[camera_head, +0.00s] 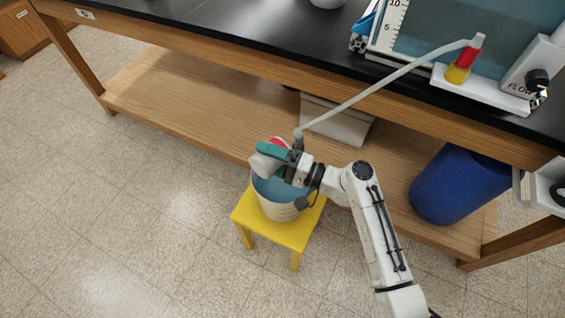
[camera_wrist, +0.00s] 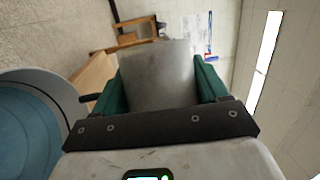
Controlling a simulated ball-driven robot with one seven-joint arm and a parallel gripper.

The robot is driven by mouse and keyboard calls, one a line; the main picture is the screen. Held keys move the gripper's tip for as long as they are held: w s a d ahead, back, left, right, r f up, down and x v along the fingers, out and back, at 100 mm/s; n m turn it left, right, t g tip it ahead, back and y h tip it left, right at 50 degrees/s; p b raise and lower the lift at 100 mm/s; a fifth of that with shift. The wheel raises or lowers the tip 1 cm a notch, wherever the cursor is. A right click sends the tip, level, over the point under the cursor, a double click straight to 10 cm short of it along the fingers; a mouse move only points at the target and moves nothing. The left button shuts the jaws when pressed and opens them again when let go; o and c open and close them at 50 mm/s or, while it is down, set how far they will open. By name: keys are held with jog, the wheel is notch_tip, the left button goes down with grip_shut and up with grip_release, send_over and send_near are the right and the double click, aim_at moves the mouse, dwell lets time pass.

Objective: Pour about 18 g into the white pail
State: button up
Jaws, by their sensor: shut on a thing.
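The white pail (camera_head: 280,207) stands upright on a small yellow stool (camera_head: 272,232), and its inside looks blue. Its rim and blue inside also show at the left of the wrist view (camera_wrist: 28,130). My gripper (camera_head: 272,153) is above the pail, towards its far side, with green fingers shut on a grey cup (camera_head: 264,166). The cup also fills the space between the fingers in the wrist view (camera_wrist: 158,75). Something red shows at the cup's far end. The cup looks tilted over the pail, but its mouth is not clear. I see no falling stream.
A wooden bench (camera_head: 200,107) with a black top and low shelf stands behind the stool. A pale hose (camera_head: 385,88) runs from a flow device (camera_head: 490,88) down near my gripper. The floor at left is clear.

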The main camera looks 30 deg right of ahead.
jog(key=shift+w+d+r+m+t, duration=0.1)
jog(key=shift+d+r+m+t, duration=0.15)
jog(key=shift+m, duration=0.35)
jog(key=shift+w+d+r+m+t, duration=0.15)
jog(key=shift+r+m+t, duration=0.1)
jog(key=shift+m, duration=0.35)
dwell(2.5)
